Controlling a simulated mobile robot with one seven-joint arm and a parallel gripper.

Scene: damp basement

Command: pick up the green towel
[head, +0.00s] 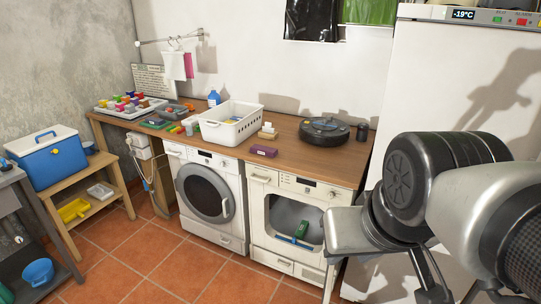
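A small green thing (301,230) shows in the round-cornered opening of the right-hand white machine (279,192). It may be the green towel, but it is too small to be sure. A larger green sheet (369,11) hangs high on the back wall, cut off by the top edge. My arm fills the lower right, in front of the tall white cabinet. Dark slim parts at its lower end (430,279) look like my gripper, well to the right of the machine's opening. I cannot see its fingertips clearly or whether it holds anything.
A wooden counter (285,146) carries a white basket (231,122), a black round device (324,131) and small items. A second machine (206,197) stands left. A blue cooler (46,156) sits on a low wooden stand. A tall white freezer (455,90) stands right. The tiled floor (135,255) is clear.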

